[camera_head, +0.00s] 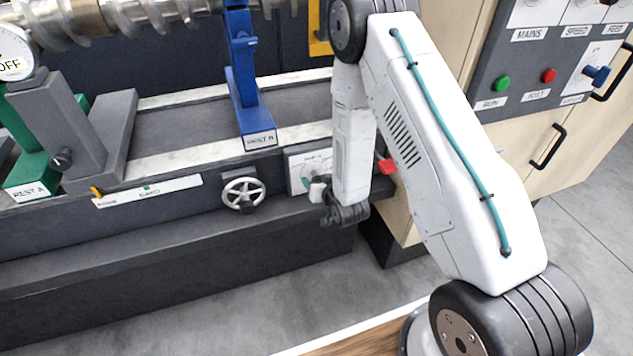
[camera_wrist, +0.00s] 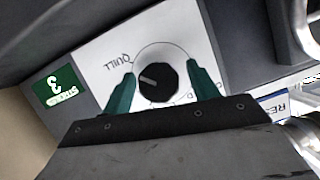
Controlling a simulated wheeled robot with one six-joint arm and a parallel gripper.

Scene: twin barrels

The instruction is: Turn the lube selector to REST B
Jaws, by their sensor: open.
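A white dial panel with a black round knob (camera_wrist: 158,83) is in the wrist view. A pale mark on the knob points left, towards a label that seems to read QUILL upside down. Other lettering below the knob is mostly hidden by my gripper. My gripper (camera_wrist: 162,70) is open, with one teal finger on each side of the knob; I cannot tell whether they touch it. In the head view a white dial panel (camera_head: 298,166) on the machine front is partly covered by my arm; its lettering is too small to read.
A handwheel (camera_head: 243,193) sits left of the panel. A blue rest (camera_head: 250,115) stands above it, and a green rest labelled REST A (camera_head: 30,172) is at far left. A control panel (camera_head: 520,80) with green and red buttons is on the right.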

